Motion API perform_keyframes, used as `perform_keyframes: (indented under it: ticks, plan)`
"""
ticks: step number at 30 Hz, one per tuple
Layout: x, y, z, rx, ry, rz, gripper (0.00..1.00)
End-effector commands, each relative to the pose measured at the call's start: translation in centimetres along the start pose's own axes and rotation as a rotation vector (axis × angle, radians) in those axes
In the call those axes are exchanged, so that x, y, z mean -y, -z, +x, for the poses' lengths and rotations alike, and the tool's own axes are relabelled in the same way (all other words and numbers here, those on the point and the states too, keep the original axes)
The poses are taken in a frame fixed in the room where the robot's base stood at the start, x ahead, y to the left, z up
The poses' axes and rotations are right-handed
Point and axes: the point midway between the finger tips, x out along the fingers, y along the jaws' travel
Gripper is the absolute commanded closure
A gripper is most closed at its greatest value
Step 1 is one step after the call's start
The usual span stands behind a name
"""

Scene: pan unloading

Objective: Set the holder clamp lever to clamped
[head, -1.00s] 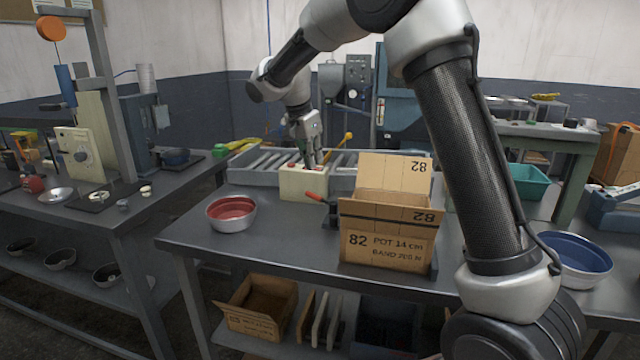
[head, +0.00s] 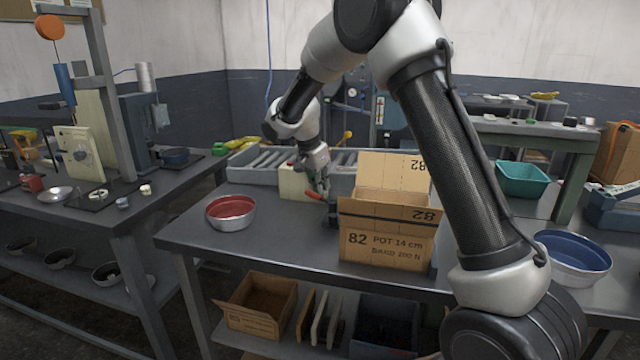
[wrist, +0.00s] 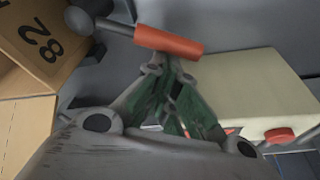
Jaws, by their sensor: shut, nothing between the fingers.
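The clamp lever has a red-orange grip (head: 313,195) and shows up close in the wrist view (wrist: 170,41). There its grey rod runs left to a dark round knob or pivot (wrist: 80,20). In the head view the lever lies beside the dark holder (head: 331,214), which the cardboard box partly hides. My gripper (head: 323,190) is low over the table at the lever. In the wrist view its closed fingertips (wrist: 168,72) are just below the red grip, with nothing between them. I cannot tell whether they touch it.
A cardboard box (head: 385,240) stands close to the right of the holder. A cream box (head: 293,183) with red buttons is behind the lever. A red-lined pan (head: 231,208) sits to the left. A roller conveyor (head: 262,160) runs behind. The table front left is clear.

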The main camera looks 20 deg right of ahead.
Motion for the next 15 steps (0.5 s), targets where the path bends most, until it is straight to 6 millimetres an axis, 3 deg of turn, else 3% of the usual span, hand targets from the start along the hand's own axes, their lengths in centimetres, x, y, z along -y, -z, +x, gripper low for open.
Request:
perform_keyframes:
  ticks: [15]
  plan:
    - [0.19,-0.49,-0.20,0.000,0.020,-0.059,1.00]
